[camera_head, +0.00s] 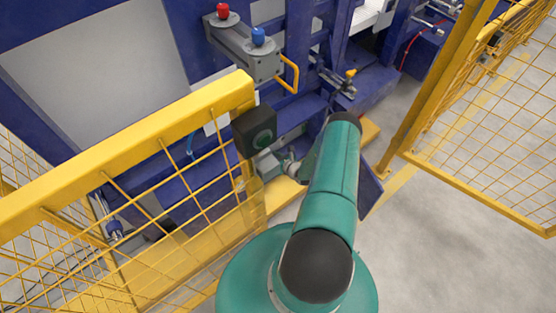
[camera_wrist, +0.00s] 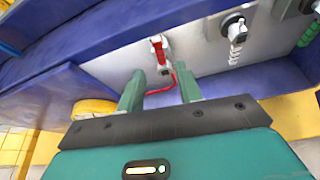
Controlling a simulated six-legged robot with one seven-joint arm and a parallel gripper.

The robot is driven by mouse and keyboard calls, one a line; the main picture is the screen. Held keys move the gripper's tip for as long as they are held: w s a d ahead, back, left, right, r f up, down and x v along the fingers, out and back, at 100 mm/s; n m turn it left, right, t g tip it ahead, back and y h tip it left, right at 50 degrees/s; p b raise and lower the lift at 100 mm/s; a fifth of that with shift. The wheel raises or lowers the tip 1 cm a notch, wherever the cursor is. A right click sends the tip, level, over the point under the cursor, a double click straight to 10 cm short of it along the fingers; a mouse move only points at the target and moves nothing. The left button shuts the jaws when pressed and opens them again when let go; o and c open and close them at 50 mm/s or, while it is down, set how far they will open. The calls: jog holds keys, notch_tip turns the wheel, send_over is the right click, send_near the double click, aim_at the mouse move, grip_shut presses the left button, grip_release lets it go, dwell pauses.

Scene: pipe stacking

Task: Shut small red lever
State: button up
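The small red lever (camera_wrist: 157,46) shows in the wrist view on a grey panel, just beyond my fingertips and near the middle. It sits on a small metal valve fitting, with a thin red hose (camera_wrist: 176,80) near it. My gripper (camera_wrist: 160,82) is open. Its two green fingers are spread wide, with no object between them and the lever apart from them. In the head view I cannot make out the lever, and my arm hides part of the area around the gripper.
Other valve fittings (camera_wrist: 236,34) sit right of the lever. A blue frame edge (camera_wrist: 240,84) runs below the panel. In the head view, a yellow fence rail (camera_head: 130,125) stands left and a mesh fence (camera_head: 490,130) right. Grey floor (camera_head: 440,250) is clear at lower right.

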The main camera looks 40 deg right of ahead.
jog(key=shift+v, duration=1.8)
